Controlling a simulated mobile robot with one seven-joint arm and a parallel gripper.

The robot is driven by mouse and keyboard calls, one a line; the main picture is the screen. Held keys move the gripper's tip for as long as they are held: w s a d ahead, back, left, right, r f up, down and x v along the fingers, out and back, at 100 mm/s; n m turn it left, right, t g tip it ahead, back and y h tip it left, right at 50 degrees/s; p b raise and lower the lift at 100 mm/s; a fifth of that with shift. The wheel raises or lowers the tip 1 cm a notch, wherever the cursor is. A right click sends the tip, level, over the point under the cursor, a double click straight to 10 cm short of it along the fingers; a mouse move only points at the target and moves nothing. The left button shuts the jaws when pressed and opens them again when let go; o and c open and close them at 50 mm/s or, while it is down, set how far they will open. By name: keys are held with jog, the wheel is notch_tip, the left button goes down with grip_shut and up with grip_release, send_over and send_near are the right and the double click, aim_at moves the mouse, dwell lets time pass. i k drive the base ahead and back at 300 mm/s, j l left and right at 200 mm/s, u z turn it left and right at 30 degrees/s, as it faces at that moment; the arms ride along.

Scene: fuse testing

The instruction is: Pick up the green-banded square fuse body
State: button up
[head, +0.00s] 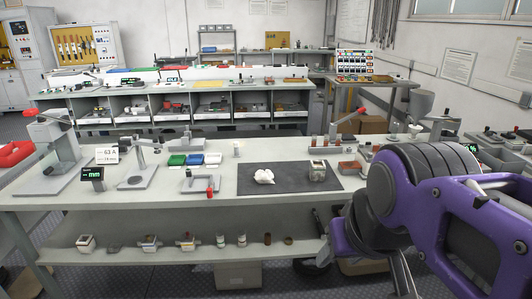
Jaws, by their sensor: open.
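No green band can be made out for certain on any fuse body at this size. A small squarish body (317,171), pale with a darker top, stands on the dark mat (290,188) on the near bench. Several small blocks sit on the shelf below: a pale one (86,243) at the left, then one with a yellowish band (150,243) and another with red and yellow marks (187,242). My purple and dark arm fills the right foreground. My gripper cannot be made out in this view.
A white lumpy object (264,177) lies on the mat. Blue, green and white bins (195,160), a press (58,150) and small stands occupy the bench (130,200). Short cylinders (242,240) stand farther right on the lower shelf (120,257). My arm hides the bench's right front.

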aim_at(318, 168)
jog(key=i+j, duration=0.25)
jog(key=i+z, duration=0.15)
jog(key=z, duration=0.8)
jog(key=j, duration=0.05)
